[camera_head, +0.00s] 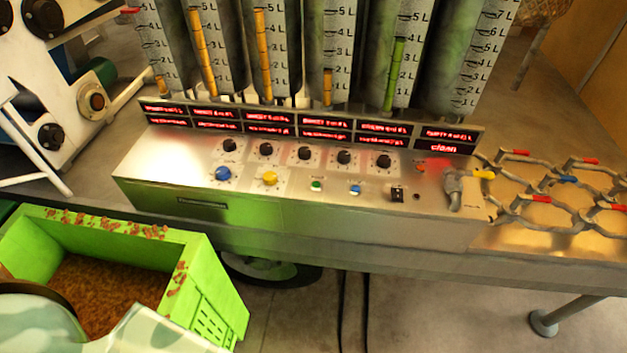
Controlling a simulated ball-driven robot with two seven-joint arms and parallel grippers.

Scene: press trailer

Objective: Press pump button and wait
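A metal control panel (330,215) stands on the table in the middle of the view. Its sloped top has a row of black knobs (305,153). A small orange-red light or button (421,168) sits at the right. The labels are too small to read, so I cannot tell which is the pump button. Neither of my grippers is in view.
Red displays (325,128) and tall graduated tubes (265,50) stand behind the panel. A green crate (215,285) of brown material is at lower left, beside a white machine (60,90).

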